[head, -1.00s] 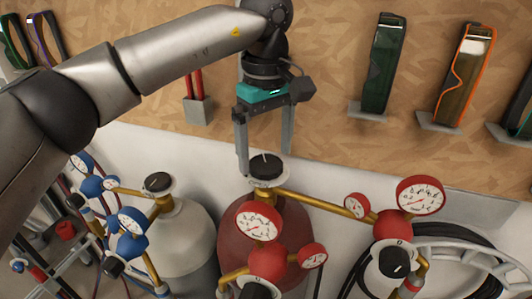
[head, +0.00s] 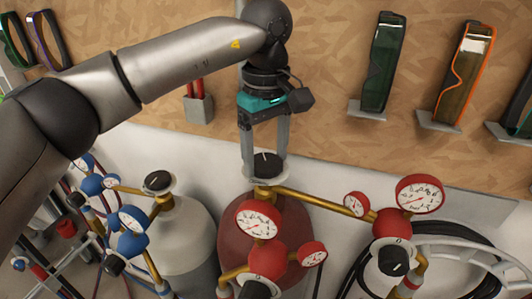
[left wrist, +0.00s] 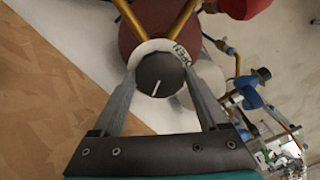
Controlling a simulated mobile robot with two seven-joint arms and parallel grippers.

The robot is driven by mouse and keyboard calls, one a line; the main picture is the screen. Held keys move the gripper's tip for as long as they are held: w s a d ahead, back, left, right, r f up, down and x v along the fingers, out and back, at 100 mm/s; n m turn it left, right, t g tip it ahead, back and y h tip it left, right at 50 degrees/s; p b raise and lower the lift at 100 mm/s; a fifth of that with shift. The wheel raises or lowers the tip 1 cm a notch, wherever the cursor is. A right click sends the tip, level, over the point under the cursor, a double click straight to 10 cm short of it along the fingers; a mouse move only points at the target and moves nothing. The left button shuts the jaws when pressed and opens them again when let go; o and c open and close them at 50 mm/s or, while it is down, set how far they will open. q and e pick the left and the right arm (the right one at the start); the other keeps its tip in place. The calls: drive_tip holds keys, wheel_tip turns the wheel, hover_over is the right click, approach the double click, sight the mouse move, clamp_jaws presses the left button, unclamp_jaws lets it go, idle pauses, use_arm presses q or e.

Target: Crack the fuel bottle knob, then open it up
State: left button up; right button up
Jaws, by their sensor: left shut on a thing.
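The fuel bottle (head: 237,240) is dark red and stands at the middle of the head view. Its black knob (head: 266,163) sits on top, on a pale collar. The knob also shows in the left wrist view (left wrist: 159,75), with a white pointer line and part of the lettering "OPEN" on the ring around it. My left gripper (head: 265,172) comes down from above with a finger on each side of the knob and is shut on it. My right gripper is not in view.
A grey-white bottle (head: 178,230) with its own black knob (head: 158,182) and blue gauges stands to the left. Red regulators with gauges (head: 258,219) and brass pipes crowd the front and right. Goggles (head: 380,62) hang on the wooden board (head: 320,90) behind.

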use_arm(q)
drive_tip(key=c, duration=0.3)
drive_tip(key=shift+n, duration=0.3)
